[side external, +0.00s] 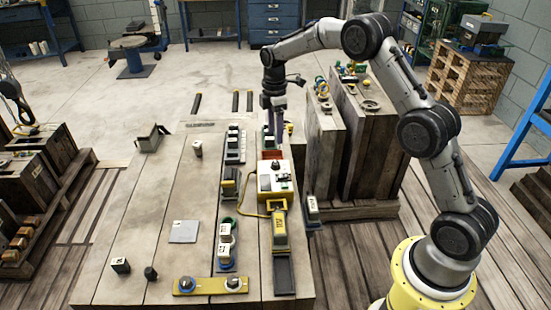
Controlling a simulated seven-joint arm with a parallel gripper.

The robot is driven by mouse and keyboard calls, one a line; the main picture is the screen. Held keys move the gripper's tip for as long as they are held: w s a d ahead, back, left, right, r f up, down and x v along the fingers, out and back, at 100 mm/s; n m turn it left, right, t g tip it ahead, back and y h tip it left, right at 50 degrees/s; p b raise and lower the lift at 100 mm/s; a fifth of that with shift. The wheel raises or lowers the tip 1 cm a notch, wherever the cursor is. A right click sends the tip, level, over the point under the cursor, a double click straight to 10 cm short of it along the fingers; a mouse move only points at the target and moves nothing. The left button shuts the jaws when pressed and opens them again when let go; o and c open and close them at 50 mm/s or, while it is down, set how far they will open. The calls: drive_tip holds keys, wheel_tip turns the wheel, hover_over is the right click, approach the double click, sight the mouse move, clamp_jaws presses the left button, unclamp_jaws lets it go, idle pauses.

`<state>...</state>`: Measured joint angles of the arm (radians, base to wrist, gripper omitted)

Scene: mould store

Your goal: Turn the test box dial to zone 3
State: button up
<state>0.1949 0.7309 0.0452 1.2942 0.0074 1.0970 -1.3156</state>
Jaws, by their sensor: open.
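What looks like the test box (266,188) is a white and yellow box on the right part of the wooden workbench. Its top carries small dark and red parts; I cannot make out the dial's pointer or zone marks. A yellow cable runs from its left side to a yellow handheld unit (280,228) just in front of it. My gripper (273,143) points down behind the box, over the bench's far right part, apart from the box's top controls. Its fingers are small and partly lost against the items there; it appears empty.
Several small blocks and holders line the bench left of the box. Tall wooden blocks (366,140) stand close on the right. The bench's left half (150,205) is mostly clear.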

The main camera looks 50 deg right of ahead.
sight(276, 162)
wheel_tip(276, 162, down, 11)
drive_tip(key=shift+s+r, duration=0.1)
drive_tip(key=shift+r, duration=0.05)
idle(0.4)
clamp_jaws()
